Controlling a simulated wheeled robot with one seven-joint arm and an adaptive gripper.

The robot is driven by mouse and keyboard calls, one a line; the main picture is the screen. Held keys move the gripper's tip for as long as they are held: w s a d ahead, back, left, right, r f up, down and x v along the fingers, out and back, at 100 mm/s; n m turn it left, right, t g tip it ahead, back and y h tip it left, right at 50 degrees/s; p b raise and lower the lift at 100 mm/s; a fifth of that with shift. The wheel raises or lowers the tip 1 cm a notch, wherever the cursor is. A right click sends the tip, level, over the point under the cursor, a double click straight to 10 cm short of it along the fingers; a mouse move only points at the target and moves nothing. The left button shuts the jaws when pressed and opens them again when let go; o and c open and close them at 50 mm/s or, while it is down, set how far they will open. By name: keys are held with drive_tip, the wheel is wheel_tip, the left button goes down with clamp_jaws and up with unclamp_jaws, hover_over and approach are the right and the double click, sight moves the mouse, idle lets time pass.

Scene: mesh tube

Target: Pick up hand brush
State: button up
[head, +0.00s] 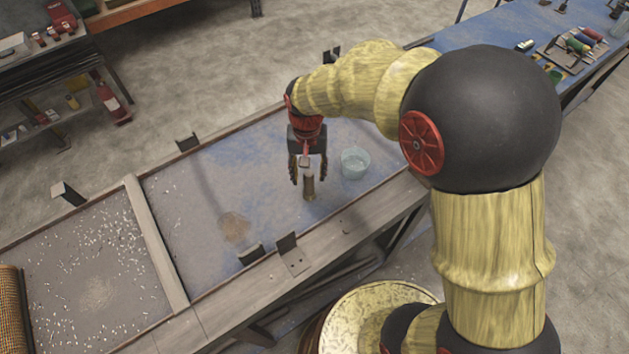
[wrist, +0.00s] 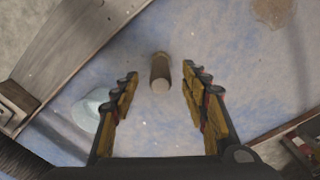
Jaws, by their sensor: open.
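A small brown, roughly cylindrical thing (head: 309,189) stands on the blue-grey worktop, apparently the hand brush; its bristles cannot be made out. In the wrist view it (wrist: 160,72) shows a pale round end, just beyond and between the fingertips. My gripper (head: 308,177) points down over it, with one finger on each side. In the wrist view my gripper (wrist: 159,77) is open and its fingers are apart from the thing, with nothing held.
A clear pale-blue cup (head: 355,163) stands close to the right of my gripper; it also shows in the wrist view (wrist: 88,112). A raised wooden rim (head: 350,222) with metal brackets (head: 289,252) edges the worktop. The worktop to the left is mostly clear.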

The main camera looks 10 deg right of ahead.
sight(309, 185)
drive_tip(key=shift+w+d+r, duration=0.1)
drive_tip(key=shift+w+r, duration=0.05)
drive_tip(key=shift+w, duration=0.2)
drive_tip(key=shift+s+a+m, duration=0.1)
drive_tip(key=shift+a+m, duration=0.1)
drive_tip(key=shift+m, duration=0.3)
drive_tip(key=shift+w+d+f+b, duration=0.1)
drive_tip(key=shift+f+b, duration=0.2)
drive_tip(key=shift+f, duration=1.65)
drive_tip(key=shift+w+d+f+b, duration=0.1)
drive_tip(key=shift+f+b, duration=0.2)
drive_tip(key=shift+f, duration=1.65)
drive_tip(key=shift+c, duration=1.3)
clamp_jaws()
